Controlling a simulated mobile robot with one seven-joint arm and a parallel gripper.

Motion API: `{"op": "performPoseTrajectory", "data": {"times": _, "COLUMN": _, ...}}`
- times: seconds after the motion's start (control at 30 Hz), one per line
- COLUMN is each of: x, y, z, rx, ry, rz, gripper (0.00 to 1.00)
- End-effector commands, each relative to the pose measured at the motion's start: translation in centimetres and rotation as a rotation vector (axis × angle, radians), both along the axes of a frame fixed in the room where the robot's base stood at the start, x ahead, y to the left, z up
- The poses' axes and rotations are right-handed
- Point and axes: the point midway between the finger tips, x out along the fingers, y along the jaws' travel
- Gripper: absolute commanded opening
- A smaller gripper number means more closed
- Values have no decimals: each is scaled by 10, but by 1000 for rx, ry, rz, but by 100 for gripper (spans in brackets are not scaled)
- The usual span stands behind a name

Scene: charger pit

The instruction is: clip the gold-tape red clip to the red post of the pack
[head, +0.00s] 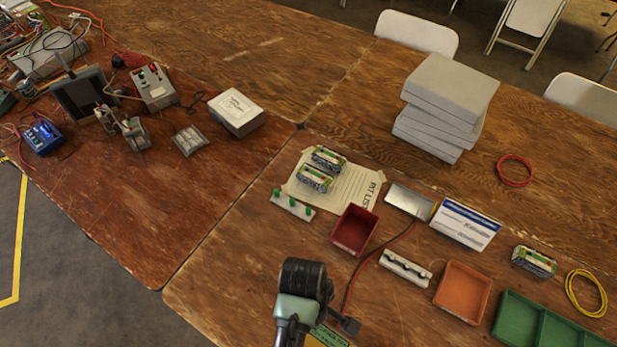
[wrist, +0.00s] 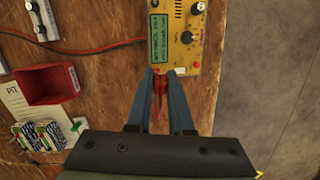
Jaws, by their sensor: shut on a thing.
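My gripper (wrist: 160,76) is shut on a small red clip (wrist: 158,90), held between its fingertips beside the near edge of a yellow charger board (wrist: 188,52). Gold tape on the clip is too small to make out. Two packs with green-and-white tops stand side by side on the pit list; one pack (head: 314,179) is nearer me in the head view, the other pack (head: 328,157) just behind. They also show at the lower left of the wrist view (wrist: 30,138), apart from my gripper. A third pack (head: 534,262) stands at the right. Their posts are too small to tell apart.
A red tray (head: 355,230) stands beside the pit list (head: 350,193). A holder with green clips (head: 292,206) and a white holder (head: 405,268) are close by. An orange tray (head: 463,291) and green tray (head: 545,322) lie right. A red-and-black lead (wrist: 90,50) runs to the charger.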

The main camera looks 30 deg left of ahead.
Motion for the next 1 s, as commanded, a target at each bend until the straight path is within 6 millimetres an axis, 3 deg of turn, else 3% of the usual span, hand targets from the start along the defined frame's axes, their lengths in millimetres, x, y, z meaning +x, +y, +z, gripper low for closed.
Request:
{"op": "performPoseTrajectory", "data": {"times": 0.03, "x": -4, "y": -11, "z": 7, "rx": -1, "ry": 4, "rz": -76, "gripper": 0}}
{"op": "performPoseTrajectory", "data": {"times": 0.6, "x": -44, "y": -143, "z": 3, "rx": -1, "ry": 1, "rz": -1071, "gripper": 0}}
{"op": "performPoseTrajectory", "data": {"times": 0.87, "x": -56, "y": -183, "z": 2, "rx": -1, "ry": -1, "rz": -1376, "gripper": 0}}
{"op": "performPoseTrajectory", "data": {"times": 1.0, "x": -56, "y": -182, "z": -20, "rx": -1, "ry": 0, "rz": -1373, "gripper": 0}}
